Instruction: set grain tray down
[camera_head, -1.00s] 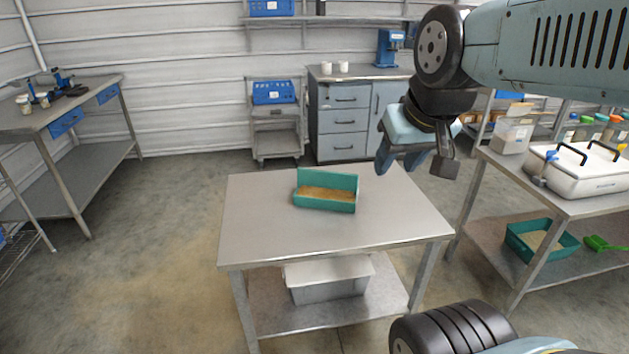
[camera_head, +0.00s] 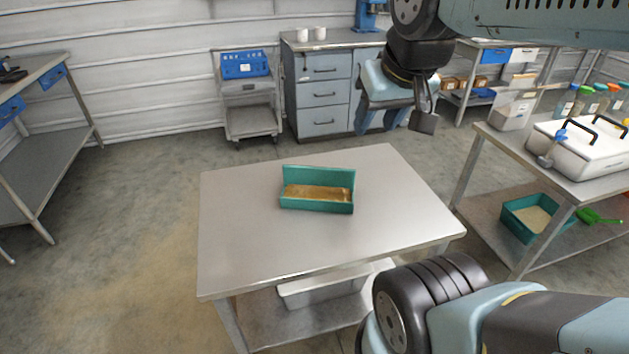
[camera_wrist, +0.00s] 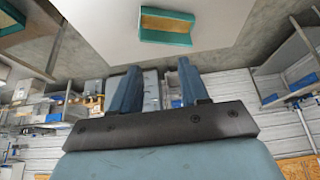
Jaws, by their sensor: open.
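The grain tray (camera_head: 317,205) is a teal, open tray with brown grain in it and a taller back wall. It stands upright on the steel table (camera_head: 236,243), near the middle of its top. It also shows in the wrist view (camera_wrist: 166,38), beyond my fingers. My gripper (camera_head: 383,122) hangs above and beyond the table's far right side, apart from the tray. In the wrist view its two blue fingers (camera_wrist: 158,88) are spread with nothing between them.
A second teal tray (camera_head: 519,221) and a green scoop (camera_head: 598,217) lie on the right bench's lower shelf. A white lidded box (camera_head: 584,150) stands on that bench. A pale bin (camera_head: 318,291) sits under the steel table. The tabletop around the tray is clear.

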